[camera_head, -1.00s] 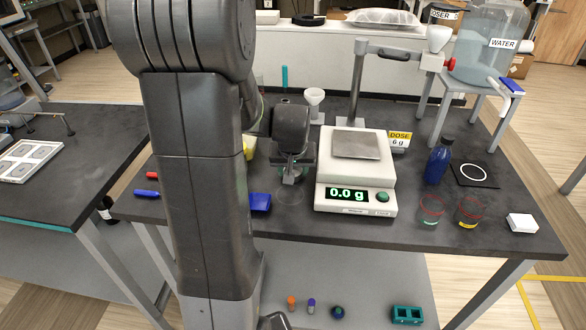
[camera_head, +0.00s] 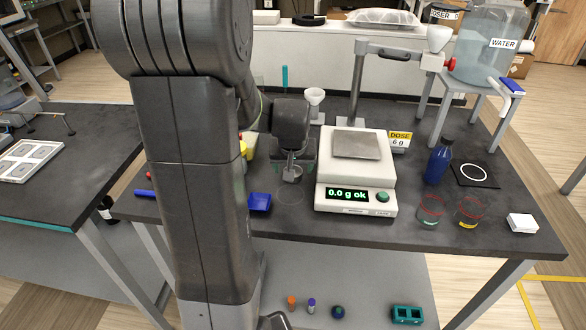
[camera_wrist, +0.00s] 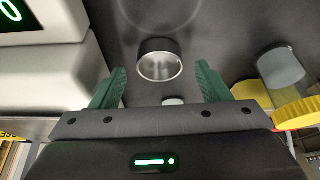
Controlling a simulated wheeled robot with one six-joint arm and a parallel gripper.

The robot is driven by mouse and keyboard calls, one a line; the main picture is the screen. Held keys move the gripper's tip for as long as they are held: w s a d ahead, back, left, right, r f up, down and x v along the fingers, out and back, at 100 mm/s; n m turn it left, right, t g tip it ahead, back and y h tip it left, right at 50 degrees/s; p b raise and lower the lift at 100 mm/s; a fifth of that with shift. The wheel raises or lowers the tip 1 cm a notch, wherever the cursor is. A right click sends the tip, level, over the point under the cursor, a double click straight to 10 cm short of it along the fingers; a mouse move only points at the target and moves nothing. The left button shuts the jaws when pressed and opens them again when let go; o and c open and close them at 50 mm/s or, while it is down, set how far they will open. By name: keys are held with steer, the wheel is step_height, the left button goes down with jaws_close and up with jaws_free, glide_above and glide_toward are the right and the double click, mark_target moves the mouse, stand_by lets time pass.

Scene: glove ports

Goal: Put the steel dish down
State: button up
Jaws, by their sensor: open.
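The steel dish (camera_wrist: 160,64) is a small open metal cup, upright and empty-looking on the dark table, in the wrist view. It also shows in the head view (camera_head: 292,175), small and partly hidden by my gripper, left of the scale. My gripper (camera_wrist: 160,70) is open, with a green finger on each side of the dish and a clear gap to both. In the head view my gripper (camera_head: 291,163) is just behind and above the dish. A faint ring mark (camera_head: 290,197) lies on the table in front of the dish.
The white scale (camera_head: 355,200) stands close to the right, reading 0.0 g ok. A blue block (camera_head: 260,201) is at the front left. A yellow lid (camera_wrist: 298,112) and a clear container (camera_wrist: 283,68) are right of my fingers in the wrist view. A funnel (camera_head: 315,97) stands behind.

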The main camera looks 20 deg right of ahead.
steer(key=v, duration=1)
steer(key=shift+r, duration=0.2)
